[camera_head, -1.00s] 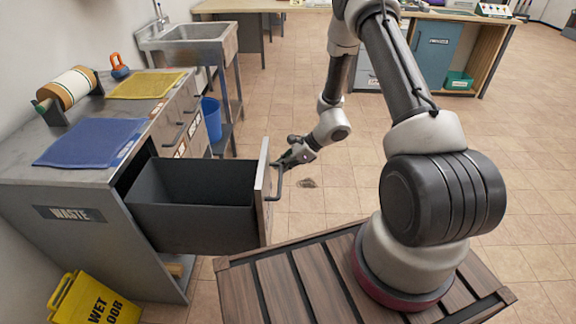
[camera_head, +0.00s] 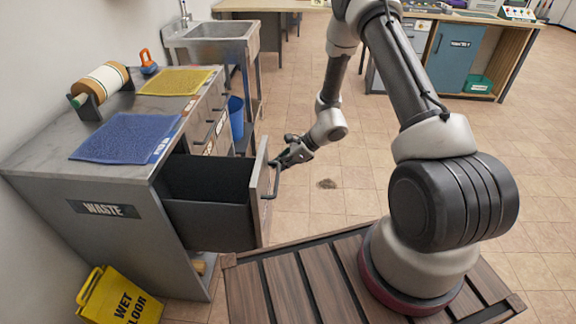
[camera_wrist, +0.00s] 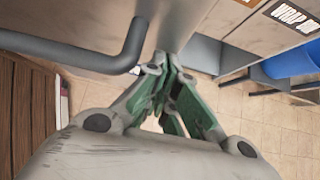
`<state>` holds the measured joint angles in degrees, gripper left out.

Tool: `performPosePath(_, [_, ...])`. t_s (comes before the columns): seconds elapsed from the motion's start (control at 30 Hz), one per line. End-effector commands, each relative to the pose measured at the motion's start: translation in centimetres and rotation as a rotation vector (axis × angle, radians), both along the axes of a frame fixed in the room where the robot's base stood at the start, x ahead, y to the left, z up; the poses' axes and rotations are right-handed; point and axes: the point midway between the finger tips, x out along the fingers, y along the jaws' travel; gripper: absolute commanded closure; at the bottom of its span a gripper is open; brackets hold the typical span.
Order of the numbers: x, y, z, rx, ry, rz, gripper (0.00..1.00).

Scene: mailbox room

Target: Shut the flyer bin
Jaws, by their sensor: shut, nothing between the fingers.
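The flyer bin (camera_head: 208,222) is a dark grey, open-topped drawer standing partly out of the grey cabinet, and it looks empty. Its front panel (camera_head: 260,205) carries a bar handle (camera_head: 276,182). My gripper (camera_head: 277,163) is shut and empty, with its tips at the outer face of the panel near the far end of the handle. In the wrist view the green-padded fingers (camera_wrist: 168,62) meet at the panel face (camera_wrist: 95,15), beside the handle (camera_wrist: 75,53) and not around it. The tips seem to touch the panel.
The cabinet (camera_head: 125,235) is marked WASTE and bears a blue mat (camera_head: 125,138), a yellow mat (camera_head: 175,81) and a roll (camera_head: 100,84). A blue bucket (camera_head: 236,112) is under the sink (camera_head: 212,42).

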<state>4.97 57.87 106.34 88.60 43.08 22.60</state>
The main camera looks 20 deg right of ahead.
Motion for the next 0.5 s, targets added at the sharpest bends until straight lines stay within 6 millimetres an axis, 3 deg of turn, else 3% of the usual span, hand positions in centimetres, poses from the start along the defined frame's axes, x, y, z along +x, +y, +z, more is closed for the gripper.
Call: performPosePath(0.5, [4.6,13.0,0.0,0.001,-0.002,0.004,1.00])
